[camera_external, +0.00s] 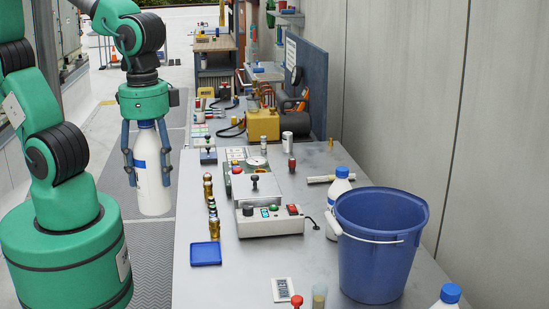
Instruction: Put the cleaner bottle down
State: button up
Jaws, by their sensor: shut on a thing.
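My gripper (146,150) points down at the left of the picture, with its two blue fingers shut on a white cleaner bottle (153,190) with a blue band. The bottle hangs upright, and its top is hidden between the fingers and the gripper body. In the picture it appears over the grey floor mat, just left of the long grey table (184,285). Another white bottle with a blue cap (340,188) stands behind the bucket, and the blue cap of one more bottle (449,295) shows at the bottom right.
A large blue bucket (380,250) stands on the table's right side. A control box (268,222) with buttons, small brass fittings (213,228) and a blue tray (205,254) are left of it. A yellow machine (262,124) stands farther back. The table's front left has bare room.

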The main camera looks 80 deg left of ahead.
jog(key=w+d+r+p, duration=0.2)
jog(key=w+p, duration=0.2)
jog(key=w, duration=0.7)
jog(key=w+d+r+m+p, duration=0.1)
jog(key=w+d+r+p, duration=0.2)
jog(key=w, duration=0.8)
jog(key=w+d+r+p, duration=0.15)
jog(key=w+p, duration=0.35)
jog(key=w, duration=0.7)
jog(key=w+a+f+p, duration=0.1)
jog(key=w+f+p, duration=0.25)
jog(key=w, duration=0.45)
jog(key=w+f+p, duration=0.2)
jog(key=w+f, duration=0.2)
jog(key=w, duration=0.3)
notch_tip(320, 180, down, 11)
jog(key=shift+w+a+m, duration=0.2)
jog(key=shift+w+m, duration=0.1)
jog(key=shift+w, duration=0.15)
jog(key=shift+f, duration=0.15)
jog(key=shift+f+p, duration=0.45)
jog(key=shift+f, duration=2.35)
jog(key=shift+f, duration=0.1)
